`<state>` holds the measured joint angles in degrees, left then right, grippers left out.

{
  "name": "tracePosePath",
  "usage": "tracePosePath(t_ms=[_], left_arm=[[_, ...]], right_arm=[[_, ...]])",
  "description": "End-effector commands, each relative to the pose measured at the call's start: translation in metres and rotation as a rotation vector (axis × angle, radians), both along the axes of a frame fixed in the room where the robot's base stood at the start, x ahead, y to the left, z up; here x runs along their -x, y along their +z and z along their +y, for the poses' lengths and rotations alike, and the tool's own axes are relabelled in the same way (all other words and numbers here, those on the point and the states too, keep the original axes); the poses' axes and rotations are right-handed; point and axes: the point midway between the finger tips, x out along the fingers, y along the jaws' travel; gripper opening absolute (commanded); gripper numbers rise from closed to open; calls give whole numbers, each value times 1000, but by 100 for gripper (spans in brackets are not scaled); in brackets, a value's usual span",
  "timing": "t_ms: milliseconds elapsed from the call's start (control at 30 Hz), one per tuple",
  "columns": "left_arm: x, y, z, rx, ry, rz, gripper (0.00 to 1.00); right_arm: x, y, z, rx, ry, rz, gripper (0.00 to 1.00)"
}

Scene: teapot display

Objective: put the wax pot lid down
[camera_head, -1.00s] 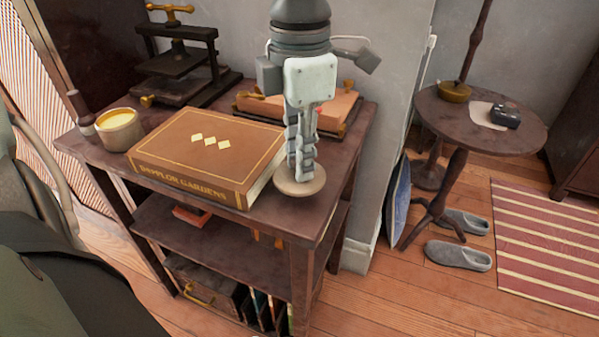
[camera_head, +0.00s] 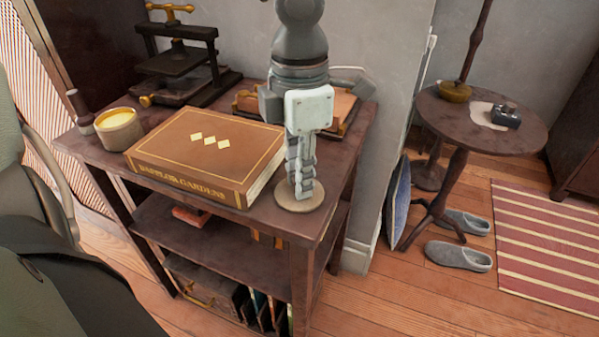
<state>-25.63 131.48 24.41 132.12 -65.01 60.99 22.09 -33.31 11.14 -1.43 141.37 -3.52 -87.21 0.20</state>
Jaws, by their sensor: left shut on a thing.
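The wax pot lid (camera_head: 314,201) is a flat, round, beige disc at the front right corner of the dark wooden shelf table (camera_head: 270,217). My left gripper (camera_head: 302,193) points straight down from above and is shut on the lid, hiding its middle. The lid lies level at or just above the tabletop; I cannot tell whether it touches. The wax pot (camera_head: 119,133) stands uncovered at the table's left end, showing yellow wax. My right gripper is not in view.
A thick brown book (camera_head: 200,160) lies just left of the lid. A black press (camera_head: 180,60) and an orange item in a tray (camera_head: 340,105) are behind. A round side table (camera_head: 470,125) stands apart at right.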

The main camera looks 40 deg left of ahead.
Motion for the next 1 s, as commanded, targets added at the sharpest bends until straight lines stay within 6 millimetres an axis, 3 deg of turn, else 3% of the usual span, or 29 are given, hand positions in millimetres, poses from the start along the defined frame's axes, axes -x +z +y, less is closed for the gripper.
tracePosePath(t_ms=[100, 133, 300, 667, 767, 1000], left_arm=[[0, -1, 0, 0, 0, 0, 0], [0, 0, 0, 0, 0, 0, 21], [0, 0, 0, 0, 0, 0, 39], [0, 1, 0, 0, 0, 0, 39], [0, 3, 0, -1, 0, 1, 39], [-2, 58, 0, 0, 2, -7, 39]], right_arm=[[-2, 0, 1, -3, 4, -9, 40], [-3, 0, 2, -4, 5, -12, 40], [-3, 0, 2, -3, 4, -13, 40], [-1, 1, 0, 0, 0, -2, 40], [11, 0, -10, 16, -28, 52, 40], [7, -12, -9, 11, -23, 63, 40]])
